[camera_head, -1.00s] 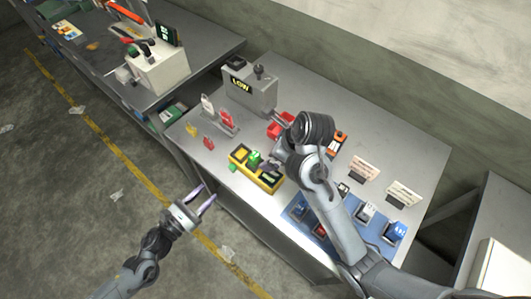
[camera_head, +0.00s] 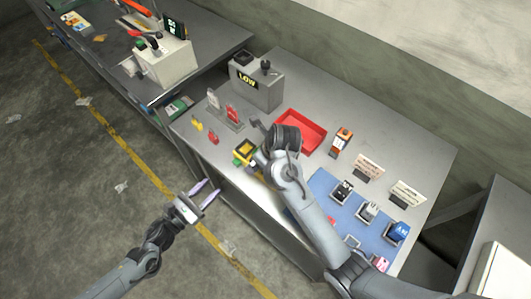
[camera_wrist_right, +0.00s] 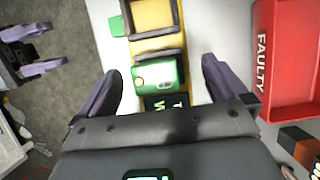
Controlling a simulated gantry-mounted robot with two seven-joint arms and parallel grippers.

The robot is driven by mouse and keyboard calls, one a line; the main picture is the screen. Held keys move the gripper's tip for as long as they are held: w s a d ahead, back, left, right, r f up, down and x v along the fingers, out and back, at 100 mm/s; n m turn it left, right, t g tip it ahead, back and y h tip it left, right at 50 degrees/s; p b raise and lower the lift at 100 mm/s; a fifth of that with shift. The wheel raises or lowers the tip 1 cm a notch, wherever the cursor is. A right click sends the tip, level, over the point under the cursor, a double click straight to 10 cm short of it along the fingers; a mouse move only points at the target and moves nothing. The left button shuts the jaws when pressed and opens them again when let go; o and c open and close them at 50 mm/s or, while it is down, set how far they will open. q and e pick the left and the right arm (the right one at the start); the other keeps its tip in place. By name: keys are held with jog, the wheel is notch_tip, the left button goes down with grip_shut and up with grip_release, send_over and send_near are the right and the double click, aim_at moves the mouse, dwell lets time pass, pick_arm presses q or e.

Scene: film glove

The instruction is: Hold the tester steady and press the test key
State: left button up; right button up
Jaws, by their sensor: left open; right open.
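The tester (camera_head: 243,153) is a yellow and black device near the table's front edge, mostly hidden by my right arm in the head view. In the right wrist view its yellow body (camera_wrist_right: 157,43) runs up the picture, with a green block (camera_wrist_right: 158,76) in it and a dark panel with green lettering (camera_wrist_right: 163,103) below. I cannot tell which part is the test key. My right gripper (camera_wrist_right: 162,68) is open, its fingers on either side of the green block, without visible contact. My left gripper (camera_head: 205,195) is open and empty, off the table's front edge.
A red tray (camera_head: 318,134) marked FAULTY in the wrist view lies right of the tester. Behind stands a grey box reading LOW (camera_head: 260,88). A blue mat (camera_head: 325,187) with several small items lies at the right.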

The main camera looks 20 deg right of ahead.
jog(key=shift+x, duration=1.15)
jog(key=c, duration=1.4)
pick_arm(q)
grip_shut()
pick_arm(e)
jog(key=shift+c, duration=0.2)
